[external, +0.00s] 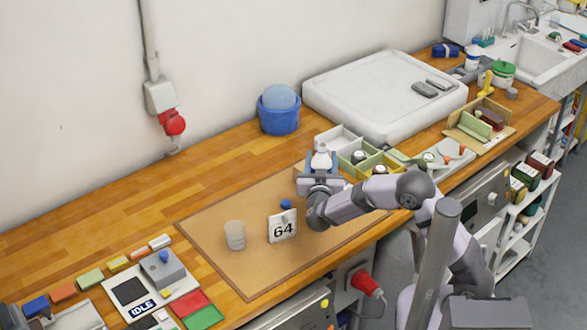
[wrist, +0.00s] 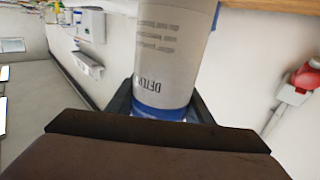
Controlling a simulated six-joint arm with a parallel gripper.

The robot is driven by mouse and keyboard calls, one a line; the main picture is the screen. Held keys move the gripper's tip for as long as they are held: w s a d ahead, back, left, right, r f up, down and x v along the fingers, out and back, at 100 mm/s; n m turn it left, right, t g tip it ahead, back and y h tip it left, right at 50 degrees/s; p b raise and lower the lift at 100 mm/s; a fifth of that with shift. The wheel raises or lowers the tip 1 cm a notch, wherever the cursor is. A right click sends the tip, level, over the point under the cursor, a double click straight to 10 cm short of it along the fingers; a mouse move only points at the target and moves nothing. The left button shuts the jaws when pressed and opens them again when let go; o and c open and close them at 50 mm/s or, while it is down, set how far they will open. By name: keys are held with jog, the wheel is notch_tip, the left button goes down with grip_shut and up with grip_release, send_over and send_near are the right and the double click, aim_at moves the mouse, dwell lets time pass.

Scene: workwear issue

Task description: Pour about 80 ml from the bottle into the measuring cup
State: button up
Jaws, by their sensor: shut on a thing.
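The measuring cup (external: 235,236) is a small, clear, greyish cup standing upright on the tan mat. I cannot make out any liquid in it. My gripper (external: 320,172) is shut on the bottle (external: 321,159), to the right of and behind the cup, well apart from it. In the external view only a pale upper part of the bottle shows, and its tilt is hard to tell. In the wrist view the bottle (wrist: 167,55) is grey-white with dark, upside-down lettering and a blue band, between the jaws (wrist: 163,108). The bottle's mouth is not clearly seen.
A white card reading 64 (external: 283,228) stands right of the cup. A grey device marked IDLE (external: 150,290) and coloured blocks are at the lower left. The mat's left part is clear.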

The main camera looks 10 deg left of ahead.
jog(key=s+a+r+n+g+y+p, duration=0.1)
jog(key=a+r+n+g+y+p, duration=0.2)
jog(key=a+n+y, duration=0.6)
jog(key=s+a+r+n+g+y+p, duration=0.1)
jog(key=a+r+n+g+y, duration=0.15)
jog(key=a+g+y, duration=0.65)
jog(key=s+a+f+n+g+p, duration=0.1)
jog(key=s+a+f+n+g, duration=0.1)
jog(key=f, duration=0.3)
jog(key=s+a+f+n+g+p, duration=0.1)
jog(key=s+a+f+n+g, duration=0.2)
jog(key=a+f+n+g, duration=0.1)
jog(key=shift+a+f+g+h, duration=0.3)
jog(key=shift+a+f, duration=0.25)
jog(key=shift+f, duration=0.55)
jog(key=shift+s+r+n+p, duration=0.1)
jog(key=shift+s+n+p, duration=0.05)
jog(key=shift+n+p, duration=0.45)
